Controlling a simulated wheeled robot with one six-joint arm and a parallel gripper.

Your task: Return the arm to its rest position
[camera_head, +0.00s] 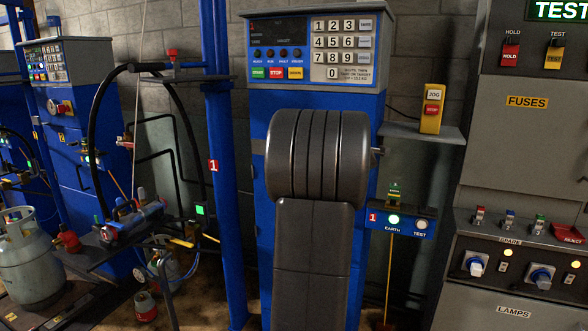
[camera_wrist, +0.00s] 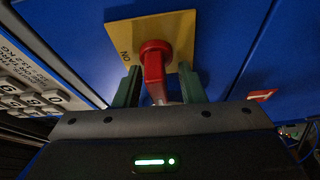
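In the wrist view, my gripper (camera_wrist: 160,72) has its two dark green fingers apart, one on each side of a red rotary switch handle (camera_wrist: 154,66). Gaps show between the handle and both fingers, so the gripper is open and holds nothing. The handle sits on a yellow plate (camera_wrist: 119,34) with upside-down "ON" lettering, on a blue panel. The handle points down in the picture. In the head view, my dark grey arm (camera_head: 312,235) stands in front of the blue scale cabinet (camera_head: 260,125). My gripper and this switch are hidden behind the arm there.
A keypad panel (camera_head: 343,48) tops the cabinet. At right are a yellow jog box (camera_head: 432,108) on a shelf, an earth/test box (camera_head: 402,221) and a grey fuse cabinet (camera_head: 520,140). At left are a blue post (camera_head: 219,165), hoses and a gas cylinder (camera_head: 30,265).

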